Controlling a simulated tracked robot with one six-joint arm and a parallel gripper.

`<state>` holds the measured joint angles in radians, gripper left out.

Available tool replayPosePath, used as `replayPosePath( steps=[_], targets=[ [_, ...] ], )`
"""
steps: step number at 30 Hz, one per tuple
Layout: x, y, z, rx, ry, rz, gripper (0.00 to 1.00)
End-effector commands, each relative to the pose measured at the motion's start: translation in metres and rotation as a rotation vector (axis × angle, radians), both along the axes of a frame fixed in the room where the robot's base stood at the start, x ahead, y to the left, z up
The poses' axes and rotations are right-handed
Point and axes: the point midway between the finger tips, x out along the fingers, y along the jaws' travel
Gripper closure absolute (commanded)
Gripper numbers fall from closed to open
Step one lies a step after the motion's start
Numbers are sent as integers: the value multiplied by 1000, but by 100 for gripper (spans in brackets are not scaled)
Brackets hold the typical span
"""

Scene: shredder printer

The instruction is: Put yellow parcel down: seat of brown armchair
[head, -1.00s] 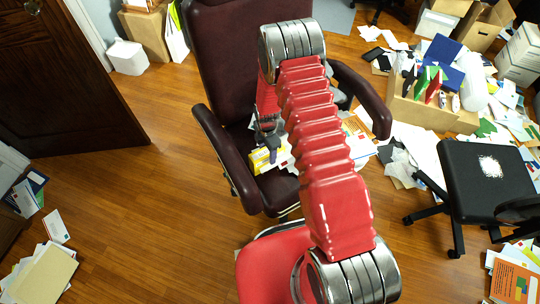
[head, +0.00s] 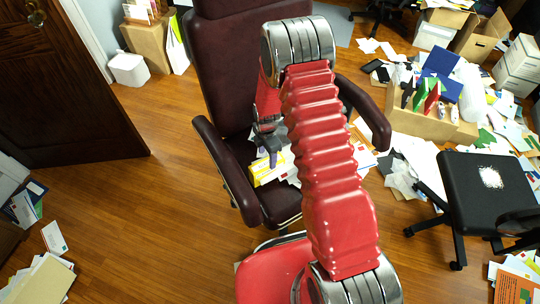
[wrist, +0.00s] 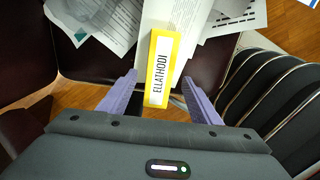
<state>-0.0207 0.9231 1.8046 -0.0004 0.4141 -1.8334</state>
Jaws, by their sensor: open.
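The yellow parcel (head: 266,171) lies among papers on the seat (head: 282,207) of the brown armchair (head: 222,62). My gripper (head: 272,158) is just above the seat, largely hidden by my arm in the head view. In the wrist view its purple fingers (wrist: 158,80) are spread on either side of the parcel's near end, with visible gaps.
Papers (wrist: 95,20) cover part of the seat. The chair's armrests (head: 228,165) flank my arm. A black stool (head: 488,188) and a cardboard box (head: 425,118) amid scattered papers stand at right. A dark door (head: 65,90) stands at left, with clear wooden floor in front.

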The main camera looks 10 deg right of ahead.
Motion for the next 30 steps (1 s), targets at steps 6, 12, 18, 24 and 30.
replayPosePath(
  steps=[6, 12, 18, 24, 30],
  targets=[
    [1, 0, 3, 0, -2, -6, 42],
    [6, 0, 35, 1, -27, -77, 42],
    [8, -1, 93, 8, -65, -219, 42],
    [3, -2, 150, 20, -101, -368, 42],
    [-8, -3, 204, 39, -139, -517, 42]
  ],
)
